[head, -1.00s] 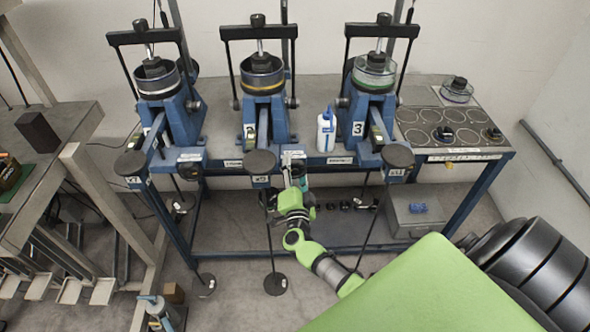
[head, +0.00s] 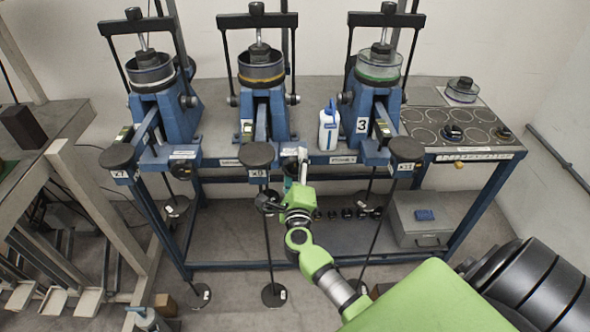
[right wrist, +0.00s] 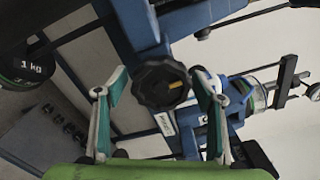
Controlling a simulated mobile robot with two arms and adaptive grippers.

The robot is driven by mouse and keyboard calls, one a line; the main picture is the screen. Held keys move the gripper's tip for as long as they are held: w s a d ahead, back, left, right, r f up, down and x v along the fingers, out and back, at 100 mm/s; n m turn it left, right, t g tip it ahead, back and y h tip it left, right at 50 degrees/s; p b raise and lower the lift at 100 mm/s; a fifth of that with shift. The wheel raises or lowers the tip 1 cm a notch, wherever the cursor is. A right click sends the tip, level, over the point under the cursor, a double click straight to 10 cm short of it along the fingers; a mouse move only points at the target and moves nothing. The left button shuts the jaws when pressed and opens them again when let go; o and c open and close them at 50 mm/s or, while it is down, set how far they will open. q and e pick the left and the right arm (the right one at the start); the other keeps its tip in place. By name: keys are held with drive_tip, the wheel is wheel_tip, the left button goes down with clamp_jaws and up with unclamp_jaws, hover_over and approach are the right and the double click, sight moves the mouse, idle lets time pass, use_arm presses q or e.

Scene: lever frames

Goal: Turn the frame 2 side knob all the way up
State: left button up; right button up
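Frame 2, the middle blue lever frame (head: 277,122), stands on the bench between two similar frames. A black ridged round knob with a yellow mark (right wrist: 161,86) shows in the right wrist view. My right gripper (right wrist: 160,104) is open, with one teal-and-grey finger at each side of the knob. I cannot tell whether either finger touches it. In the head view my right gripper (head: 295,170) is at the bench's front edge, just right of frame 2's round black pad (head: 258,155). The knob is not clear there. My left gripper is not in view.
Frame 3 (head: 371,118) and a white-and-blue bottle (head: 328,130) stand to the right of frame 2. The left frame (head: 160,110) has its own black pad. Thin hanging rods and a grey box (head: 420,218) are below the bench.

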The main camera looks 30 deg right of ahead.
drive_tip(key=shift+p+v, duration=0.6)
drive_tip(key=shift+v, duration=2.45)
